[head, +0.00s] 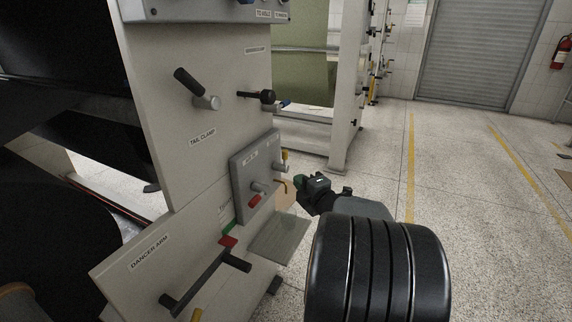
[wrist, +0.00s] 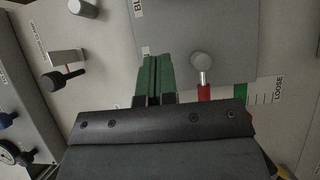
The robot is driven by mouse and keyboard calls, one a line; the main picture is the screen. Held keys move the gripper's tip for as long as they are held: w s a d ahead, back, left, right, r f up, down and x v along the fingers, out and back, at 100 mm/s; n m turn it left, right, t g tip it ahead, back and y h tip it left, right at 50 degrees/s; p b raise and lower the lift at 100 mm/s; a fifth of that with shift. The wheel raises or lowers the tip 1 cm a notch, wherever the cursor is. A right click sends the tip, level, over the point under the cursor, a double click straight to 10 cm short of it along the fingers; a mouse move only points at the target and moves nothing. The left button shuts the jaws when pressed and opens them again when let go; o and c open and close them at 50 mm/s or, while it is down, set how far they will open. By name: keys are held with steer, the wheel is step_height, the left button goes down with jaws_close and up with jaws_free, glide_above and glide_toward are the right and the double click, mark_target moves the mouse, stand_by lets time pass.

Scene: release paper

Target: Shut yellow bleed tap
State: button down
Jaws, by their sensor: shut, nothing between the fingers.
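The yellow tap handle (head: 285,155) stands up at the right edge of a grey valve panel (head: 240,180) in the head view. A thin yellow, curved piece (head: 285,184) shows just below it. I cannot make out the yellow tap in the wrist view. My gripper (head: 299,182) has green fingers and is shut and empty, right of the panel and a little lower than the yellow handle, apart from it in the picture. In the wrist view the shut fingertips (wrist: 152,62) lie over the grey panel (wrist: 225,25).
A red-handled valve (head: 255,197) sits on the same panel and shows in the wrist view (wrist: 204,90). A black clamp handle (head: 190,82) and a dancer arm (head: 205,275) project from the machine. Open speckled floor (head: 460,200) lies to the right.

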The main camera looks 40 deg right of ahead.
steer(key=b, duration=0.3)
glide_toward(286, 159)
steer(key=w+a+r, duration=0.1)
steer(key=w+a, duration=0.3)
steer(key=w, duration=0.1)
steer(key=shift+w+d+r, duration=0.1)
steer(key=shift+w+d, duration=0.55)
steer(key=shift+d, duration=0.2)
steer(key=shift+w+d+r, duration=0.15)
steer(key=shift+w+d, duration=0.5)
steer(key=shift+d, duration=0.2)
